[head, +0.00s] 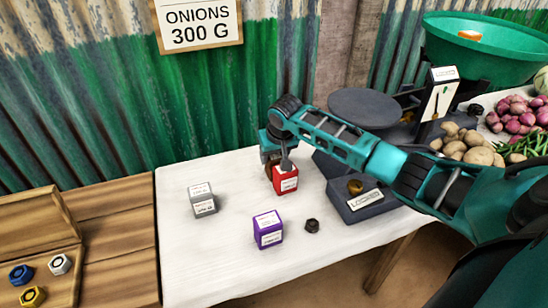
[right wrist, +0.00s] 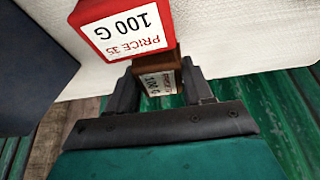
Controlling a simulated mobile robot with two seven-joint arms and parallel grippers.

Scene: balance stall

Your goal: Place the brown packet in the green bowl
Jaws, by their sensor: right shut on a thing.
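The brown packet (right wrist: 150,69) with a white label is between the two fingers of my right gripper (right wrist: 160,92), which is shut on it. In the head view my right gripper (head: 279,158) is low over the white table, and the packet is mostly hidden behind the gripper and the red packet (head: 285,180). The red packet is right beside the brown one and also fills the top of the right wrist view (right wrist: 122,25). The green bowl (head: 490,62) is at the upper right, on top of the scale. My left gripper is out of view.
A grey packet (head: 203,200), a purple packet (head: 268,230) and a small black nut (head: 312,226) are on the table (head: 220,260). The scale has a dark round plate (head: 366,107). Potatoes (head: 470,147) and onions (head: 515,115) lie at right. A small orange thing (head: 470,35) is in the bowl.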

